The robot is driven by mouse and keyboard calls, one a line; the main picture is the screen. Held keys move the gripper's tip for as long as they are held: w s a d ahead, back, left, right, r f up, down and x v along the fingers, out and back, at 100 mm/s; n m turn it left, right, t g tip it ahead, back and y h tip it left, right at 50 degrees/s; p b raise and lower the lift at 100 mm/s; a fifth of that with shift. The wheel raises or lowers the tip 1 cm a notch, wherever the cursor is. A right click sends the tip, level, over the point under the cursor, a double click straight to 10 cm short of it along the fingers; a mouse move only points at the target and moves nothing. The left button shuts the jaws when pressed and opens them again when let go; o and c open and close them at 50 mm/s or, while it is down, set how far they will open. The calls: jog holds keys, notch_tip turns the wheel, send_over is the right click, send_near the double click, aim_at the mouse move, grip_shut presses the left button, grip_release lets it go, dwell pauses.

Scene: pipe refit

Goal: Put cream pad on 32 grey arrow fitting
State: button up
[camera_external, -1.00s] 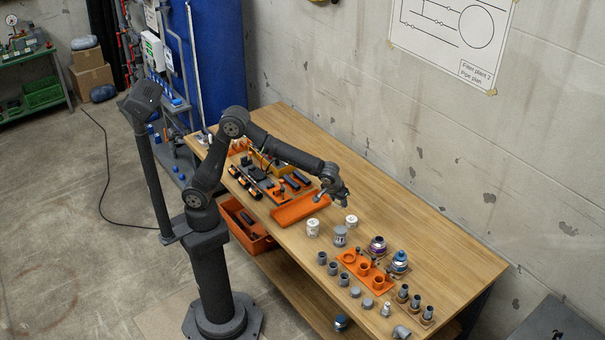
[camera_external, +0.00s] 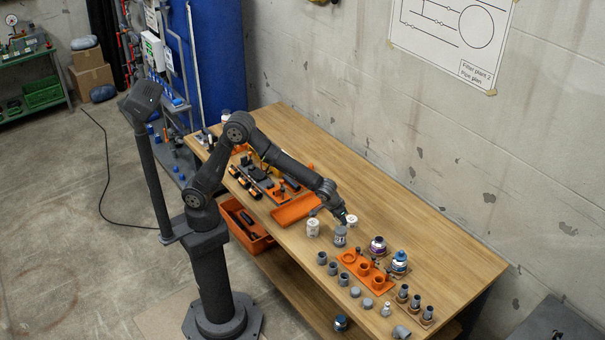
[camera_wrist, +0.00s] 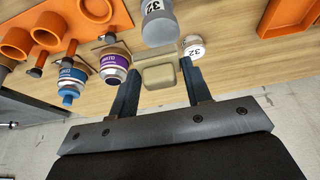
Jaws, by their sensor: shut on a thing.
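The cream pad (camera_wrist: 159,76) is between the two fingers of my gripper (camera_wrist: 160,68), which is shut on it, in the wrist view. No arrow can be made out on the fitting.
Purple-banded (camera_external: 377,247) and blue-topped (camera_external: 399,262) fittings stand to the right, near an orange holder (camera_external: 376,287). The table's back right is clear.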

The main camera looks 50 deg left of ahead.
aim_at(341, 229)
jog(key=shift+w+a+f, duration=0.2)
jog(key=shift+w+f, duration=0.2)
jog(key=shift+w, duration=0.1)
jog(key=shift+w+a+f, duration=0.15)
jog(key=shift+w+f, duration=0.25)
jog(key=shift+w, duration=0.1)
jog(key=shift+f, duration=1.8)
jog(key=shift+f, duration=0.2)
jog(key=o, duration=1)
jog(key=shift+c, duration=0.2)
jog(key=shift+r, duration=0.1)
jog(key=v, duration=1.2)
